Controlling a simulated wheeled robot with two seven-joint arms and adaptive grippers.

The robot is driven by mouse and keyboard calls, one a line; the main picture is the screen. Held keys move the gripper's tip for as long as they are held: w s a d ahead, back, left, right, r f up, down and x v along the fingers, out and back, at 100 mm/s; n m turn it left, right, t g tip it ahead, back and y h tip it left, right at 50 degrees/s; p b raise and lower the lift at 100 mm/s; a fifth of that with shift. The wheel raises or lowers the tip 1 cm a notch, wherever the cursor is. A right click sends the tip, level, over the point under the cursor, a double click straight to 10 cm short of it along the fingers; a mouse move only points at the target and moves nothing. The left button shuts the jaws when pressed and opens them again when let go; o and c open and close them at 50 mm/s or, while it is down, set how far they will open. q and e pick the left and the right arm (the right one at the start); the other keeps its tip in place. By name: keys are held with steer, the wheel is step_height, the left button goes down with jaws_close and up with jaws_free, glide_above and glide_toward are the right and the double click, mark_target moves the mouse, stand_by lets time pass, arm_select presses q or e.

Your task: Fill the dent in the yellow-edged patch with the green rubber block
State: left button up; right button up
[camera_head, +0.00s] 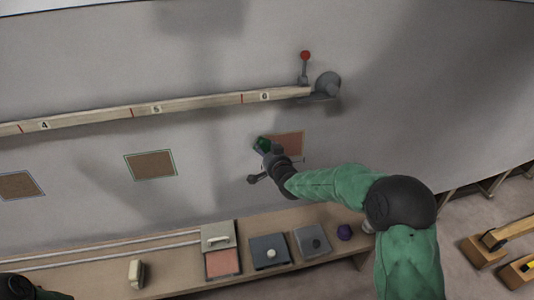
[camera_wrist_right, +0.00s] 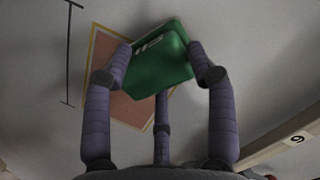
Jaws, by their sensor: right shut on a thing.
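The green rubber block (camera_head: 262,143) is held in my right gripper (camera_head: 267,151), in front of the hull wall. In the right wrist view the green block (camera_wrist_right: 158,62) sits between the purple-grey fingers, tilted, with a pale mark on one face. Behind it is the yellow-edged patch (camera_wrist_right: 126,107), reddish-brown inside. In the head view this patch (camera_head: 291,144) is partly covered by the gripper, and the block is at its left edge. I cannot tell whether the block touches the wall. The dent itself cannot be made out. My left gripper does not show.
Two brown patches, one green-edged (camera_head: 151,165) and one farther left (camera_head: 18,185), are on the wall. A numbered batten (camera_head: 190,106) runs above, with a red-knobbed lever (camera_head: 305,61). Below, a bench (camera_head: 180,275) holds a sanding block (camera_head: 136,272), several flat tools and a purple lump (camera_head: 344,232).

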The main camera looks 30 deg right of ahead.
steer(key=shift+s+d+b, duration=0.15)
steer(key=shift+s+d, duration=0.2)
steer(key=shift+d, duration=1.1)
steer(key=shift+s+d+b, duration=0.15)
steer(key=shift+s+d, duration=0.2)
steer(key=shift+d, duration=1.05)
steer(key=shift+s+d+b, duration=0.15)
steer(key=shift+s+d, duration=0.2)
steer(key=shift+d, duration=1.1)
steer(key=shift+s+d, duration=0.15)
steer(key=shift+d, duration=0.6)
steer(key=shift+s+d+p, duration=0.25)
steer(key=shift+d+p, duration=0.3)
steer(key=shift+d, duration=0.5)
steer(key=shift+s+d+p, duration=0.25)
steer(key=shift+d+p, duration=0.3)
steer(key=shift+d, duration=0.45)
steer(key=o, duration=0.4)
steer(key=shift+c, duration=0.2)
steer(key=shift+f, duration=0.1)
steer(key=c, duration=0.4)
steer(key=shift+o, duration=0.2)
